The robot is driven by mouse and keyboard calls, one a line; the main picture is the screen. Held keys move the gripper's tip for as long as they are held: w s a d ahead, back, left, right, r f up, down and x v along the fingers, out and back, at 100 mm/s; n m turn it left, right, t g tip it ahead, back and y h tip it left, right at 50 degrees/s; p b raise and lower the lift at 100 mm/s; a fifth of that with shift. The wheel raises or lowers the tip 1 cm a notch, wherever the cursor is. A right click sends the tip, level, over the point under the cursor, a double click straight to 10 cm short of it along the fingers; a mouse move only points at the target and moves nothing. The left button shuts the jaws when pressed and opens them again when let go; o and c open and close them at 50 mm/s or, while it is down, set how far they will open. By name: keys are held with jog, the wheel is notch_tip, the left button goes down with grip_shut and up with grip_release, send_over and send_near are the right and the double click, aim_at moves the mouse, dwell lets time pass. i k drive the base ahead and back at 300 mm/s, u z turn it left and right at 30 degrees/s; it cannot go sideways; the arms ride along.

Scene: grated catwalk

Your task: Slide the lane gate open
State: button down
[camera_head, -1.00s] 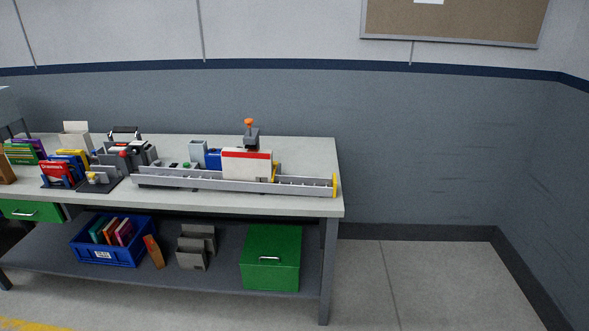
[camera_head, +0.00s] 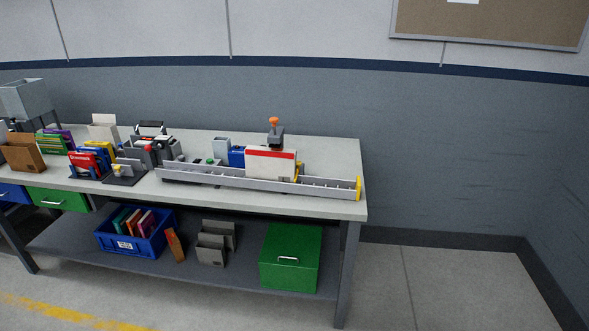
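A long grey lane (camera_head: 320,188) with low walls lies along the front of the workbench top, and a yellow piece (camera_head: 358,188) caps its right end. A white panel with a red stripe (camera_head: 270,165) stands upright at the lane, right of its middle. I cannot tell for sure which part is the lane gate. Behind the panel stands a dark device with an orange knob (camera_head: 274,121), and a blue block (camera_head: 237,156) is to its left. My gripper is not in view.
The workbench (camera_head: 345,208) also bears a dark machine (camera_head: 150,150), book holders (camera_head: 88,162) and a brown box (camera_head: 22,152). A blue crate of books (camera_head: 135,240) and a green box (camera_head: 291,257) sit on its lower shelf. The floor to the right is clear.

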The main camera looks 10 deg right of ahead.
aim_at(298, 163)
jog(key=u, duration=0.15)
jog(key=i, duration=0.9)
jog(key=u, duration=1.65)
jog(key=k, duration=0.75)
jog(key=u, duration=0.2)
